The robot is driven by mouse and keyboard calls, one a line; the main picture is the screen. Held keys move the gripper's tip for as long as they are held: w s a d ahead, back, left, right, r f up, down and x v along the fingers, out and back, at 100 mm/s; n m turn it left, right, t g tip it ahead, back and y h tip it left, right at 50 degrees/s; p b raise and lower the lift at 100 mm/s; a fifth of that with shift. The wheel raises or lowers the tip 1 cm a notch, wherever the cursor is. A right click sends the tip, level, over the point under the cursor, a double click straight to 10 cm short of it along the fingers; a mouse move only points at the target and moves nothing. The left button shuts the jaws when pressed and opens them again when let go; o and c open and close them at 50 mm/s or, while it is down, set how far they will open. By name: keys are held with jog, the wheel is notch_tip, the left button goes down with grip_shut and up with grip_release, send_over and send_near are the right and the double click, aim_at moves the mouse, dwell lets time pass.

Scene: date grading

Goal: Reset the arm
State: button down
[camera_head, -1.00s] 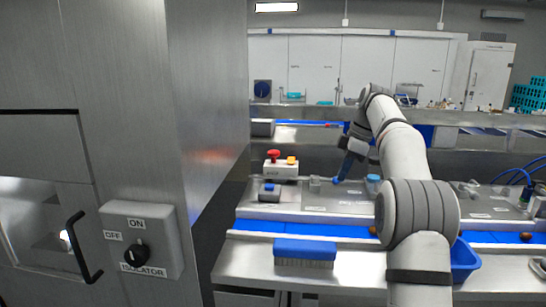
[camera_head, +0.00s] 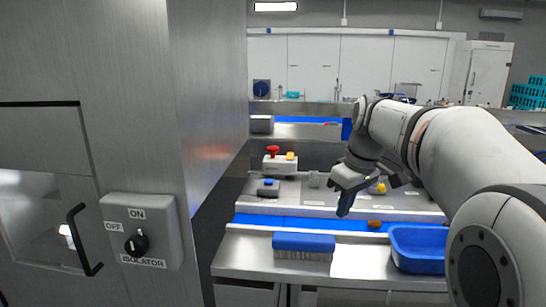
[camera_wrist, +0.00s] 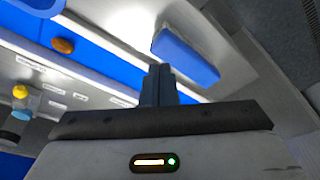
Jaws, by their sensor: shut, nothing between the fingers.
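My gripper (camera_head: 345,205) is in the head view, fingers pointing down above the front of the bench by the blue belt (camera_head: 290,222). In the wrist view its dark fingers (camera_wrist: 159,84) are together with nothing between them. My arm reaches in from the right side of the head view and covers part of the bench there.
A blue-topped brush (camera_head: 303,243) and a blue tray (camera_head: 418,250) lie on the bench's front ledge. A brown date (camera_head: 375,224) is on the belt. A red-button box (camera_head: 280,162) stands behind. A steel cabinet with an isolator switch (camera_head: 137,245) fills the left.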

jog(key=s+f+m, duration=0.3)
jog(key=s+f, duration=0.4)
jog(key=s, duration=0.4)
jog(key=s+f+m+t+h+b, duration=0.1)
jog(key=s+f+m, duration=0.3)
jog(key=s+f, duration=0.4)
jog(key=s, duration=0.2)
jog(key=shift+s+a+h, duration=0.2)
jog(key=shift+s+h, duration=0.1)
jog(key=shift+s, duration=0.05)
